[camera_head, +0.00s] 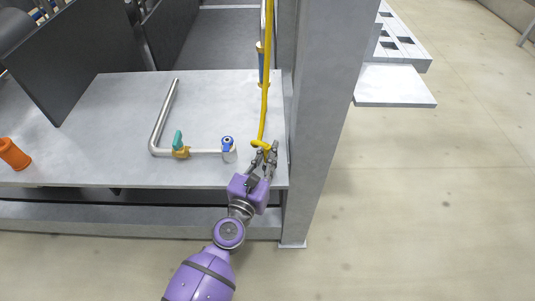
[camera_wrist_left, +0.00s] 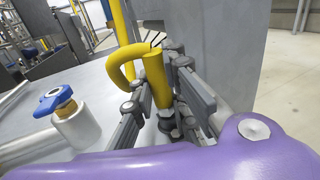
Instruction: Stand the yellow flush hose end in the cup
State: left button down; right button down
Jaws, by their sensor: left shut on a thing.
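The yellow flush hose (camera_head: 265,85) comes down from the top of the head view to the right front of the grey bench. My left gripper (camera_head: 265,158) is shut on the hose near its end, close to the bench's right front corner. In the left wrist view the hose (camera_wrist_left: 128,68) bends over in a loop, and its end section (camera_wrist_left: 157,78) stands roughly upright between the fingers. A dark round part shows below it. An orange cup-like piece (camera_head: 14,154) is on the bench at the far left; I cannot see into it. My right gripper is not in view.
A bent steel pipe (camera_head: 161,122) with a green-handled valve (camera_head: 178,145) and a blue-handled valve (camera_head: 228,144) lies left of my gripper. A grey upright post (camera_head: 321,110) stands close on the right. The bench's middle (camera_head: 215,115) is clear.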

pick_arm(q)
jog(key=shift+f, duration=0.1)
jog(key=c, duration=1.6)
grip_release()
jog(key=shift+c, duration=0.2)
jog(key=shift+s+a, duration=0.1)
jog(key=shift+s, duration=0.15)
jog(key=v, duration=1.1)
jog(key=shift+s, duration=0.25)
